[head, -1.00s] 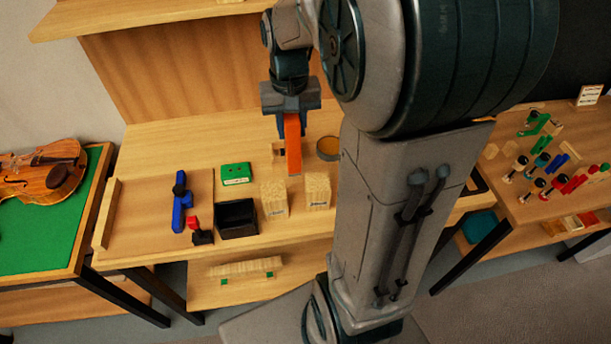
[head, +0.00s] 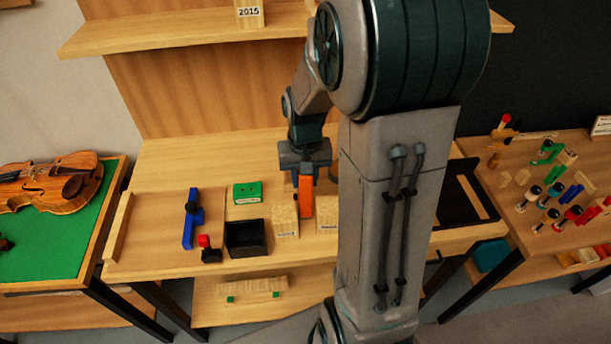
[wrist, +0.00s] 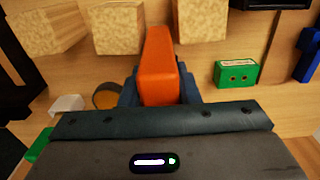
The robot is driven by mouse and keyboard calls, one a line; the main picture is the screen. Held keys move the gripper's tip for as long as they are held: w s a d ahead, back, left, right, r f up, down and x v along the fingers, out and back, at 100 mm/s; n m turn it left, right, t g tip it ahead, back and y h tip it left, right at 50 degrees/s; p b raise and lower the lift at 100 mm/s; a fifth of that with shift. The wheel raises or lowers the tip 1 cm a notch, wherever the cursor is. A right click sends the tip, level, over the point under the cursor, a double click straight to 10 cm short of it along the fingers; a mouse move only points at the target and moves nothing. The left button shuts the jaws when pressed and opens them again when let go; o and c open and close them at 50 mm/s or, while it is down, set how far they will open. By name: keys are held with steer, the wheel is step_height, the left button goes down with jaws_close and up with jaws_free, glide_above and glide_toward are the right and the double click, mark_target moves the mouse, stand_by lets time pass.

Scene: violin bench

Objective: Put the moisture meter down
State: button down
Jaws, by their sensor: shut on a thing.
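The moisture meter, which I take to be the long orange thing (head: 306,197), is held in my gripper (head: 305,172) over the bench (head: 170,157). It points down, and its lower end shows between two pale wooden blocks, one on its left (head: 286,222) and one on its right (head: 327,214). In the wrist view the orange meter (wrist: 160,65) sits between the shut fingers (wrist: 158,95). I cannot tell whether its lower end touches the bench or the blocks.
A green box (head: 247,193), a black bin (head: 245,239), a blue tool (head: 189,220) and a small red and black item (head: 209,251) stand to the left. A round tin (wrist: 107,97) lies beside the gripper. Bare bench lies behind the green box.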

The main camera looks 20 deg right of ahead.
steer(key=c, duration=1.1)
jaws_free()
step_height(320, 180, up, 11)
steer(key=shift+r, duration=0.45)
steer(key=shift+s+a+r, duration=0.15)
steer(key=shift+s+r, duration=0.05)
steer(key=shift+r, duration=0.05)
steer(key=shift+s+a+f+n+t, duration=0.1)
steer(key=shift+s+a+n+t, duration=0.7)
steer(key=shift+s, duration=1.2)
steer(key=shift+s+a+r+n+t, duration=0.1)
steer(key=shift+s+a+n+t, duration=0.25)
steer(key=shift+s+a, duration=1.25)
steer(key=shift+s+a+f+n+t, duration=0.1)
steer(key=shift+s+a+n+t, duration=0.45)
steer(key=shift+s, duration=1.9)
steer(key=shift+d, duration=0.1)
